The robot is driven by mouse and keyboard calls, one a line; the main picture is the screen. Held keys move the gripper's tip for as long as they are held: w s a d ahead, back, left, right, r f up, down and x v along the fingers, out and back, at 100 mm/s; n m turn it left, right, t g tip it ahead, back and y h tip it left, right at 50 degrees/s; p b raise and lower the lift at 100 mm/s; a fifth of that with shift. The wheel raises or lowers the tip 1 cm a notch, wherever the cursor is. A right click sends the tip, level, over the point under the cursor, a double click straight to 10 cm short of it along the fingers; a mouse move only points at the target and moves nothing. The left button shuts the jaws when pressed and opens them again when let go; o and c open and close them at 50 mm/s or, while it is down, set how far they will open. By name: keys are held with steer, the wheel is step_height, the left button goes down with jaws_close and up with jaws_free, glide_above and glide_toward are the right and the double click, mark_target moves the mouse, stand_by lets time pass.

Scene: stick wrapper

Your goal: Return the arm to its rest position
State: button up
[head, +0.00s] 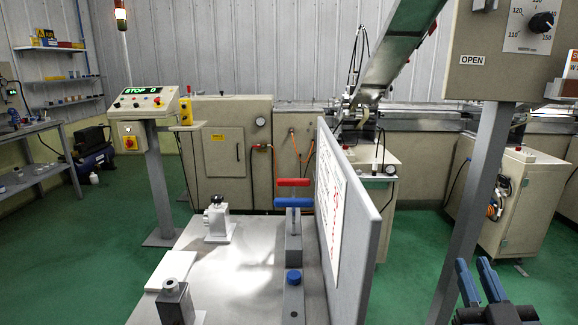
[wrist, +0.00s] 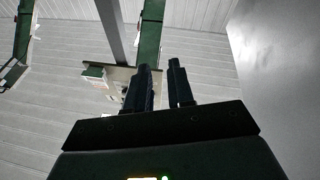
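My gripper (head: 480,283) is at the lower right of the head view, with its two dark fingers pointing up. It is in front of the grey post and to the right of the upright panel. In the wrist view my gripper (wrist: 161,85) shows a gap between its two fingers, with nothing held in it. It is open and empty. The rest of my arm is mostly out of the head view.
A grey table (head: 235,270) with metal fixtures stands in front, with a grey upright panel (head: 358,235) at its right edge. A grey post (head: 470,215) rises behind my gripper. Green floor (head: 410,250) is clear between panel and post.

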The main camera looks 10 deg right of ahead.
steer(key=s+a+f+g+y, duration=0.1)
steer(key=s+a+f+y, duration=0.1)
steer(key=s+a+f, duration=0.4)
steer(key=s+a+f+g+y, duration=0.1)
steer(key=s+a+f+y, duration=0.1)
steer(key=s+a, duration=0.35)
steer(key=s+a+n+g+y, duration=0.1)
steer(key=s+y, duration=0.1)
steer(key=s, duration=0.7)
steer(key=s+a+g+y, duration=0.1)
steer(key=s+a+g, duration=0.1)
steer(key=s, duration=0.8)
steer(key=shift+s+f+n+y+p, duration=0.2)
steer(key=shift+f+n+y+p, duration=0.2)
steer(key=shift+c, duration=0.5)
